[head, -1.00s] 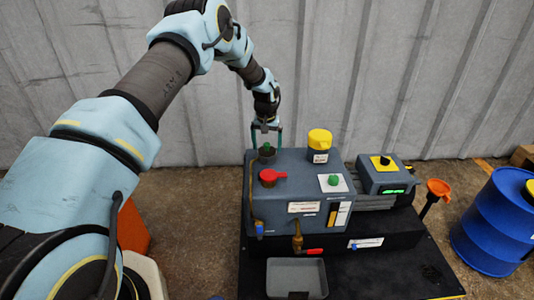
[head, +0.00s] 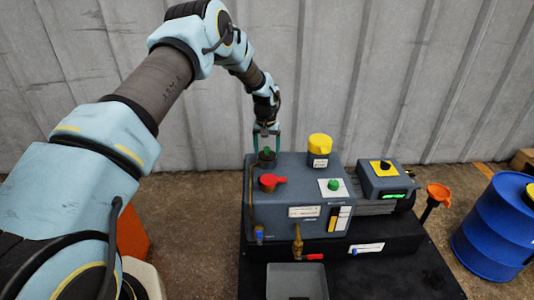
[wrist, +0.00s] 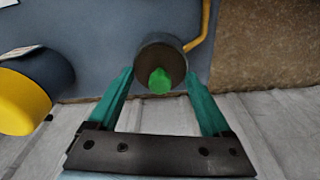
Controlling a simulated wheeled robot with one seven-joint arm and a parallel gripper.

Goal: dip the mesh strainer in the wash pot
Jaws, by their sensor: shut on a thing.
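My gripper (head: 267,145) is at the back left corner of the grey machine's top. The knob also shows between the fingers in the head view (head: 267,152). The fitting stands upright on the machine. I see no mesh strainer and no wash pot in either view.
A grey tray (head: 297,268) lies in front. A corrugated wall is behind.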

